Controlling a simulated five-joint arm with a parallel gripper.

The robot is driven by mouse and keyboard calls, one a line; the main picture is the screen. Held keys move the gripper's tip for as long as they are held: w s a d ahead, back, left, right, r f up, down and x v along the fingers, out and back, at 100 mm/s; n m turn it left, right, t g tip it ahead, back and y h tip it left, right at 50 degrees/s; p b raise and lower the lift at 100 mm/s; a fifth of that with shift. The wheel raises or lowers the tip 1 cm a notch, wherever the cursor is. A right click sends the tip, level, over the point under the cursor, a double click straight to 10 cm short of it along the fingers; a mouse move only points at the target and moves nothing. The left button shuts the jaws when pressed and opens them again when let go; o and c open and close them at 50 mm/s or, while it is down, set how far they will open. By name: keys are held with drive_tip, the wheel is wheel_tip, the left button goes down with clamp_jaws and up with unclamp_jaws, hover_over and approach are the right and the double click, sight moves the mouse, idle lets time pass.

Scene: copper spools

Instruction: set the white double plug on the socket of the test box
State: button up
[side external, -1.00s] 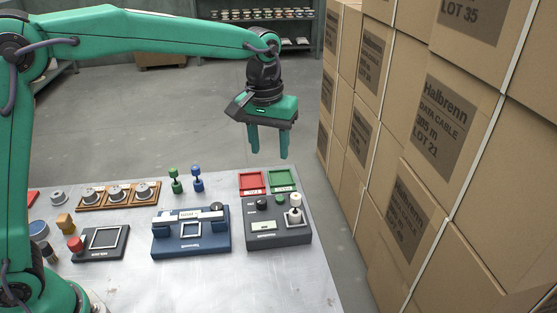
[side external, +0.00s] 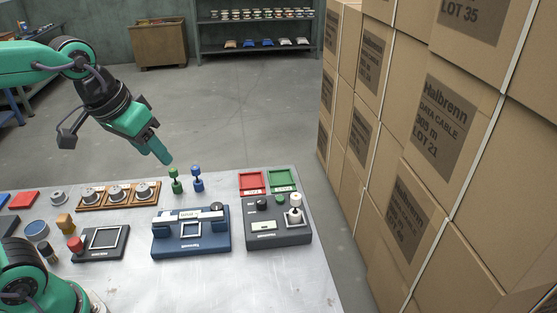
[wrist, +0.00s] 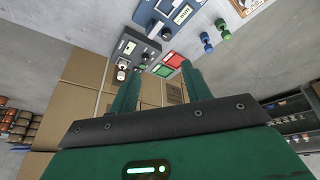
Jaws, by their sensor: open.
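The white double plug (side external: 295,203) stands upright on the right part of the dark grey test box (side external: 265,238); the socket under it is hidden. The box also carries a black knob and a green button. In the wrist view the plug (wrist: 121,69) shows on the test box (wrist: 129,47), in the upper left. My gripper (side external: 162,152) is up in the air, tilted, behind and left of the green plug and well away from the white plug. In the wrist view its fingers (wrist: 158,80) are apart with nothing held between them.
A green plug (side external: 175,182) and a blue plug (side external: 197,180) stand behind a blue device (side external: 190,243). Red (side external: 251,181) and green (side external: 283,179) trays lie behind the test box. Stacked cartons (side external: 400,150) rise beyond the table's right edge.

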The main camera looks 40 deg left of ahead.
drive_tip(key=s+a+f+t, duration=0.1)
drive_tip(key=s+a+f, duration=0.1)
drive_tip(key=s, duration=0.3)
drive_tip(key=shift+s+f+m, duration=0.25)
drive_tip(key=shift+f+m, duration=0.05)
drive_tip(key=shift+f, duration=0.1)
